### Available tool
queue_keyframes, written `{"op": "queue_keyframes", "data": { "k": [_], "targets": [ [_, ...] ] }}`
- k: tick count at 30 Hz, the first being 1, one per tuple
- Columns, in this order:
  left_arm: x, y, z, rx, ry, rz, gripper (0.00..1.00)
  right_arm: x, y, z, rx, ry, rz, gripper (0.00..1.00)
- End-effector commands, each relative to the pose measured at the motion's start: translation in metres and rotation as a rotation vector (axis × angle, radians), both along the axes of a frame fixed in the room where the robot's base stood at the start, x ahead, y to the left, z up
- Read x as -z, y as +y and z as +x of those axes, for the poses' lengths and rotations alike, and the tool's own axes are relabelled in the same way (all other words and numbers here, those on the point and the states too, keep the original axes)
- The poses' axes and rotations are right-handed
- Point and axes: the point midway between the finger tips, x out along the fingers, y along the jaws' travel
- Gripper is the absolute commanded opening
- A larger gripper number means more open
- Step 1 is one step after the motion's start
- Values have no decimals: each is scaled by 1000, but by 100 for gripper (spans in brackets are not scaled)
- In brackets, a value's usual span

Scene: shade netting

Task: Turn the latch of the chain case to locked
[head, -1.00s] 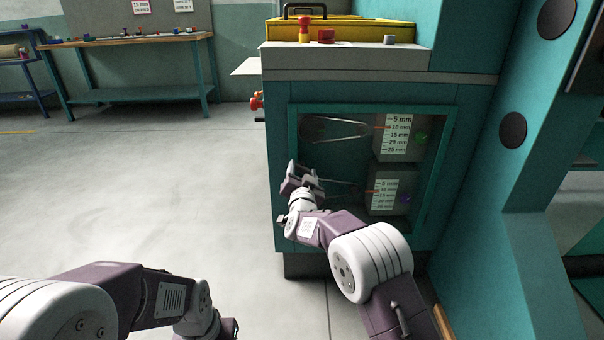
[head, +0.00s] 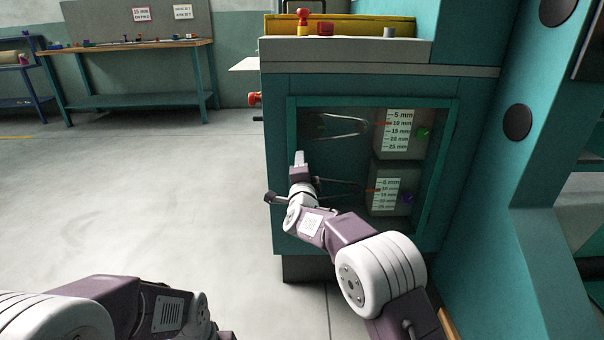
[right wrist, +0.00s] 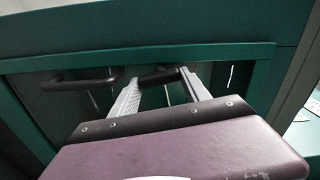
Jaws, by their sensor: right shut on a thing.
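The chain case (head: 368,87) is a teal cabinet with a framed window, in front of me in the head view. My right gripper (head: 299,158) is at the left part of its window frame. In the right wrist view, a short dark bar, seemingly the latch (right wrist: 158,76), lies between the fingertips of the right gripper (right wrist: 160,80), which is shut on it. The bar looks close to horizontal. In the head view my gripper hides the latch, so I cannot tell its setting there. The left gripper is out of view; only its arm shows at the lower left.
Another dark bar handle (right wrist: 80,82) is left of the fingers in the right wrist view. A teal machine column (head: 500,190) stands close on the right. The floor (head: 130,200) at left is clear.

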Motion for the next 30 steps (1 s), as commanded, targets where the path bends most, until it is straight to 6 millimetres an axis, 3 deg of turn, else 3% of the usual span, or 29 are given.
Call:
{"op": "queue_keyframes", "data": {
  "k": [12, 29, 30],
  "targets": [
    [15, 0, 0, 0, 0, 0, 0, 2, 0, 0, 0, 0, 168, 14],
    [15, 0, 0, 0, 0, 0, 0, 1, 0, 0, 1, 1, 194, 14],
    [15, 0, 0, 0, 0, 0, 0, 1, 0, 0, 1, 1, 194, 66]
  ]
}}
